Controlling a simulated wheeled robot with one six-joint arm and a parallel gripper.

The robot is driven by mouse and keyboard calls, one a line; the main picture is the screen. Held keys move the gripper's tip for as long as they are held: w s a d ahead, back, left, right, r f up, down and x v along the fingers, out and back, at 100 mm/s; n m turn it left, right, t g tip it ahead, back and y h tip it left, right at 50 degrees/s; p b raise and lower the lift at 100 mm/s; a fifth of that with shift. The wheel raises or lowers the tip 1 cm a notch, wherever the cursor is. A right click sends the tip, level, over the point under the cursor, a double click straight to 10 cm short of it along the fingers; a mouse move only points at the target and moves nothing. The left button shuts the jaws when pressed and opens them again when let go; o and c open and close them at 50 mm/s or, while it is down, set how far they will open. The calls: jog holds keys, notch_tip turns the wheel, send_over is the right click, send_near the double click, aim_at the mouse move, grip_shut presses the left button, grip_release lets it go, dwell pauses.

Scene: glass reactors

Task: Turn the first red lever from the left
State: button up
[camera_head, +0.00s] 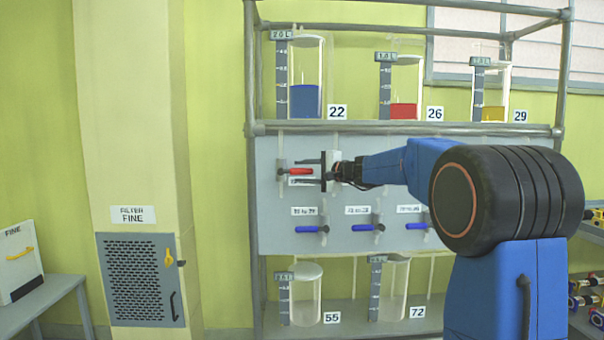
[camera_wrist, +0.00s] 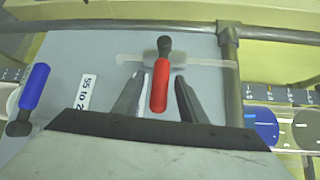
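The red lever (camera_head: 300,171) is at the upper left of the grey panel (camera_head: 270,215) in the head view and points sideways. In the wrist view the same red lever (camera_wrist: 160,86) lies between the two open fingers of my gripper (camera_wrist: 160,100). The left finger is close beside its handle and a gap shows on the right. My gripper (camera_head: 310,172) reaches it from the right in the head view, with its fingers above and below the handle. My arm hides the panel's upper right, so other red levers there are not visible.
Blue levers (camera_head: 313,229) sit in a row lower on the panel; one blue lever (camera_wrist: 33,88) shows in the wrist view. Glass vessels with blue (camera_head: 305,100), red (camera_head: 403,110) and yellow liquid stand on the shelf above.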

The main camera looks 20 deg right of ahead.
jog(key=shift+w+a, duration=0.1)
jog(key=shift+w, duration=0.1)
grip_shut()
